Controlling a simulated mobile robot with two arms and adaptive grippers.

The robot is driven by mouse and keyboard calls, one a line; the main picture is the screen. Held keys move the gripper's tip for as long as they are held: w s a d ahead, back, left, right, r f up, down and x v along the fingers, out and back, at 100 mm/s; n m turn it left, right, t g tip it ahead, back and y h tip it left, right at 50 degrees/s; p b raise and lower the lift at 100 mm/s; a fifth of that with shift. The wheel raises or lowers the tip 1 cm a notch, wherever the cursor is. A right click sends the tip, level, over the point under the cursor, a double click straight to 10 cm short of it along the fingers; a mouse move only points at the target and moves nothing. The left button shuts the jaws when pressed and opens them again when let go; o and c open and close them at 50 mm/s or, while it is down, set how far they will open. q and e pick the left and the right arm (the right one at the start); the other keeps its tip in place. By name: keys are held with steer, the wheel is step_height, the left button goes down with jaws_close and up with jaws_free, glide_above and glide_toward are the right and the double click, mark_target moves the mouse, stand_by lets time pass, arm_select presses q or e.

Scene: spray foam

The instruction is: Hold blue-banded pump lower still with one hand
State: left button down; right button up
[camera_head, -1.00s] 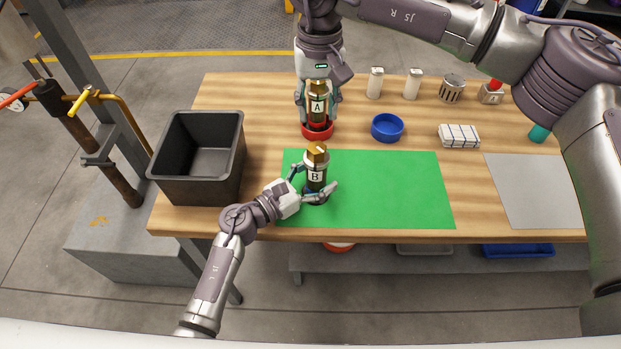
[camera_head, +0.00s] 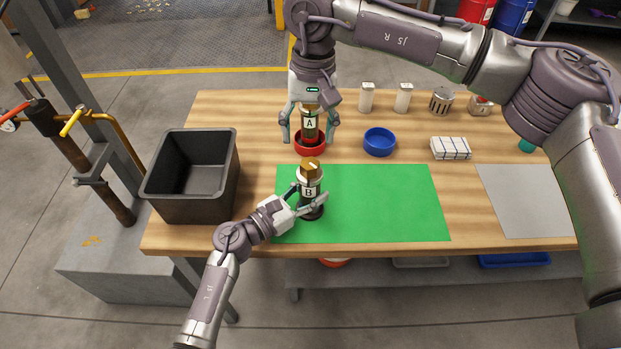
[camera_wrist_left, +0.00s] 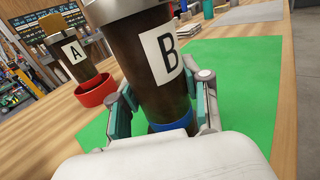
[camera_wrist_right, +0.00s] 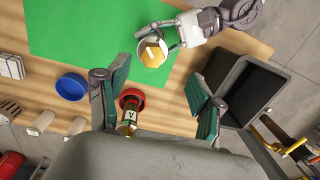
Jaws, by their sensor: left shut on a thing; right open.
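The blue-banded pump lower, a dark cylinder marked B (camera_head: 308,188) with a silver collar and brass top, stands upright on the green mat (camera_head: 390,200). Its blue band (camera_wrist_left: 172,124) shows near its base in the left wrist view. My left gripper (camera_head: 311,202) is shut on it low down, one finger on each side. A similar cylinder marked A (camera_head: 310,128) stands upright in a red ring (camera_head: 310,146) behind the mat. My right gripper (camera_head: 310,138) is open, its fingers apart on both sides of A, and not touching it.
A black bin (camera_head: 190,215) stands at the table's left. A grey mat (camera_head: 530,200) lies at the right. The green mat's right part is clear.

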steer(key=s+f+m+g+y, duration=0.4)
steer(key=s+m+y, duration=0.15)
steer(key=m, duration=0.25)
steer(key=n+t+y, duration=1.1)
steer(key=n+t, duration=0.1)
steer(key=n, duration=0.9)
glide_toward(310, 163)
steer(key=shift+h, duration=0.25)
steer(key=x, duration=1)
